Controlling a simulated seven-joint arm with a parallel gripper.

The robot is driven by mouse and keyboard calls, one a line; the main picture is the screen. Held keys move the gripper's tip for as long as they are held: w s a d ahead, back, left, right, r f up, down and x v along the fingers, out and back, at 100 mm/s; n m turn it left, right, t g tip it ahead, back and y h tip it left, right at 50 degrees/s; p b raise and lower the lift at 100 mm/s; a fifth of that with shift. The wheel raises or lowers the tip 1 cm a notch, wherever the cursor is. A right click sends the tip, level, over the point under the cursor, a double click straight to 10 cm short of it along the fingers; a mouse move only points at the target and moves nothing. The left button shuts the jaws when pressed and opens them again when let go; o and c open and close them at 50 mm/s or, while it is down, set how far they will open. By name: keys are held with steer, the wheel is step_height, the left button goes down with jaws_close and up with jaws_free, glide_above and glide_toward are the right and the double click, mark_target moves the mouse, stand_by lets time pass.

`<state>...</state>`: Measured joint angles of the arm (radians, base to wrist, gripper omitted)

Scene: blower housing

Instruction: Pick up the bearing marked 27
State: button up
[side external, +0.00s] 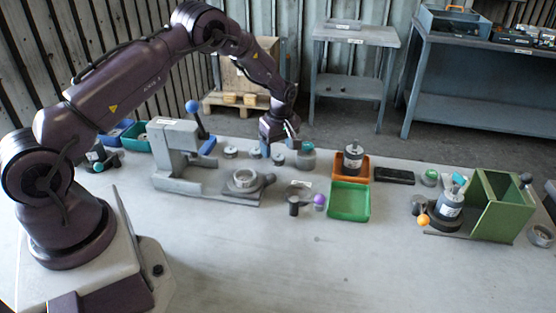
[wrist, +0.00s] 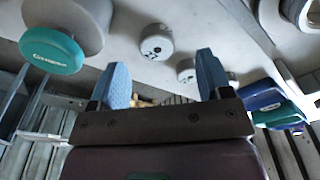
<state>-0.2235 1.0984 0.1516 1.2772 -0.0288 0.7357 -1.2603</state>
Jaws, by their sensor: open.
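My gripper (wrist: 163,72) is open, its two blue fingers apart with nothing held between them. In the side view my gripper (side external: 281,143) hangs low over the row of small round parts at the back of the table. In the wrist view one grey cylindrical bearing (wrist: 155,41) lies beyond the fingertips, with dark marks on its face. A second grey bearing (wrist: 186,70) shows between the fingers, near the right one. Small grey bearings also show in the side view (side external: 230,152).
A grey press-like fixture (side external: 178,150) stands left of my gripper, with a round housing (side external: 245,180) in front. A teal-capped part (wrist: 52,50) is close by the left finger. Orange (side external: 361,164) and green (side external: 348,201) trays lie right. The front table is clear.

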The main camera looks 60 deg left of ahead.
mark_target(278, 157)
step_height(278, 157, down, 4)
steer(key=shift+w+a+r, duration=0.1)
steer(key=shift+r, duration=0.1)
steer(key=c, duration=1.1)
steer(key=shift+o, duration=0.2)
steer(key=shift+r, duration=0.2)
